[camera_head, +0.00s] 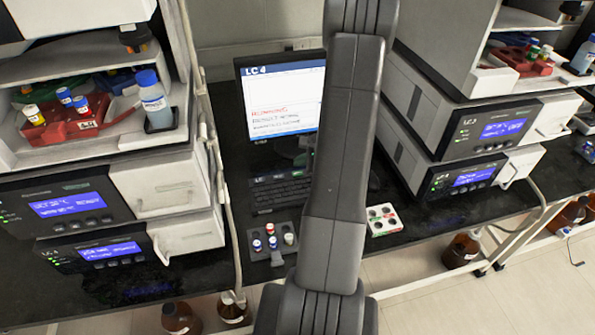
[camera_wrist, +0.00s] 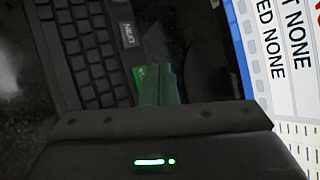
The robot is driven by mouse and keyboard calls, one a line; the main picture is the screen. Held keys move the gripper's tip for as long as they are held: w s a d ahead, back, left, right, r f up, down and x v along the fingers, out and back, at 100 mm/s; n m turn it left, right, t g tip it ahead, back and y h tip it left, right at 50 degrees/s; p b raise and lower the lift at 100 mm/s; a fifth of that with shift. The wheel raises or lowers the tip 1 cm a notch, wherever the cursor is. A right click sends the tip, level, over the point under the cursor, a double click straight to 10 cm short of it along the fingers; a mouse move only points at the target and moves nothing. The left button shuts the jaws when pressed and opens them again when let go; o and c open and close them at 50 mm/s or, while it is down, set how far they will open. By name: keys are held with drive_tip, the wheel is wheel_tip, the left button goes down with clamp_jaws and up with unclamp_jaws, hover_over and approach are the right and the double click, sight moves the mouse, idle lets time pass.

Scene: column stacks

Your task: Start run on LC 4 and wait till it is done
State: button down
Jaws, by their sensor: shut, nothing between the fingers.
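The monitor (camera_head: 285,95) headed LC 4 stands at the back of the bench. Its white screen shows a red line above darker lines, too small to read fully. The wrist view shows part of this screen (camera_wrist: 285,50), with two lines ending in NONE. The keyboard (camera_head: 280,192) lies before the monitor, partly behind my arm; in the wrist view the keyboard (camera_wrist: 90,50) has a key marked NEXT. My gripper (camera_wrist: 158,75) is shut and empty beside the keyboard, its tips looking green; my arm hides it in the head view.
More stacked units (camera_head: 80,205) stand at left, with a red vial tray (camera_head: 65,125) and blue-capped bottle (camera_head: 155,105). A grey vial rack (camera_head: 272,243) and a white rack (camera_head: 382,220) lie near the bench front.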

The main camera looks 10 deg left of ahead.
sight(301, 174)
drive_tip(key=shift+r+p, duration=0.75)
drive_tip(key=shift+r, duration=0.9)
